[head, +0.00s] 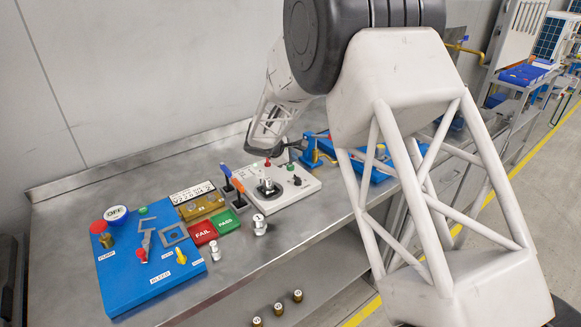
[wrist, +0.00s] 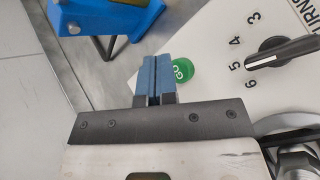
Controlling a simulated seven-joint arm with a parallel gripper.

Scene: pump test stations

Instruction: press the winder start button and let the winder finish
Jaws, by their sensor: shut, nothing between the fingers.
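The winder is a white box (head: 292,193) on the steel bench in the head view, with a dark round part on top. Its green GO button (wrist: 182,70) shows in the wrist view, partly covered by my fingers, and also in the head view (head: 294,169). A turns dial with a black pointer knob (wrist: 283,50) is right of the button, with 3 to 6 readable. My gripper (wrist: 156,63) is shut and empty, its blue-padded tips at the button's left edge. I cannot tell whether they touch it. In the head view my arm largely hides the fingers.
A blue panel (head: 150,280) with OFF button is at left. Red FAIL (head: 203,232) and green PASS (head: 226,221) pads lie between. A small metal part (head: 259,225) stands before the winder. A blue device (head: 311,152) is behind it. Several brass parts sit lower down.

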